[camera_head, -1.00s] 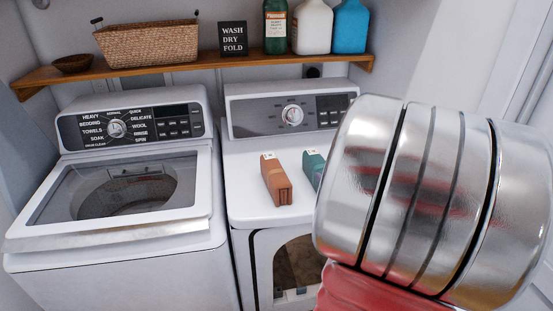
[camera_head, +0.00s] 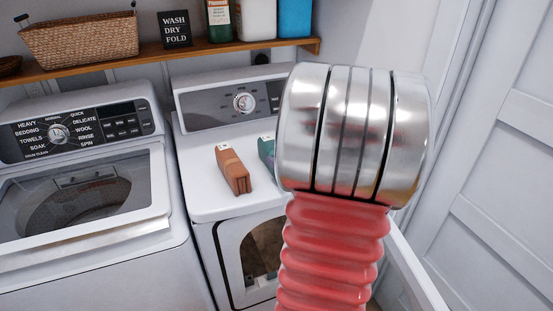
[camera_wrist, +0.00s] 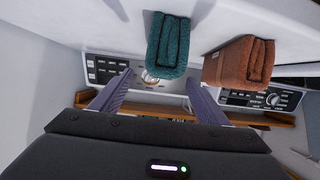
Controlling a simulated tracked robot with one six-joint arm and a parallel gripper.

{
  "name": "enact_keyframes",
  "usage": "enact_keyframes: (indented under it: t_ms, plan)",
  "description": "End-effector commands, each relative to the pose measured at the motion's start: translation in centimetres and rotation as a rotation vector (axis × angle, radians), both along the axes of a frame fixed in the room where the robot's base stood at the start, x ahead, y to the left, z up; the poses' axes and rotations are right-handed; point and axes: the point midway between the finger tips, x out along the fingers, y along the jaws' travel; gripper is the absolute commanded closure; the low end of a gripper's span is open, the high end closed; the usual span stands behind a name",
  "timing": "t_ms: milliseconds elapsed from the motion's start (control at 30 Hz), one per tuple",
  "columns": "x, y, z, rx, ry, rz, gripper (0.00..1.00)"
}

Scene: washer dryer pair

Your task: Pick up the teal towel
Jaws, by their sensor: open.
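The teal towel (camera_head: 266,148) is folded on top of the dryer (camera_head: 205,190), right of a brown towel (camera_head: 233,170). My arm hides most of it in the head view. In the wrist view the teal towel (camera_wrist: 169,45) shows whole, beyond the fingertips and roughly in line with the gap between them. My gripper (camera_wrist: 160,80) is open, with nothing between its fingers. The brown towel (camera_wrist: 240,62) lies to the right of the teal one there, with a gap between them. The gripper itself is not seen in the head view.
The washer (camera_head: 85,200) stands left of the dryer. A wooden shelf (camera_head: 110,62) above holds a basket (camera_head: 82,38), a sign (camera_head: 174,29) and bottles (camera_head: 253,20). The dryer's control panel (camera_head: 225,108) rises behind the towels. A white door (camera_head: 500,130) is at the right.

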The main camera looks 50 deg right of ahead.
Motion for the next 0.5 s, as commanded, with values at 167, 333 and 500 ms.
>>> enact_keyframes:
  t_ms: [167, 333, 500]
  plan:
    - [1.9, -0.9, -0.9, 0.001, 0.001, 0.001, 0.31]
    - [2.8, -1.5, -1.4, 0.002, 0.0, -0.002, 0.31]
    - [2.9, -1.5, -1.4, 0.0, 0.0, -0.002, 0.31]
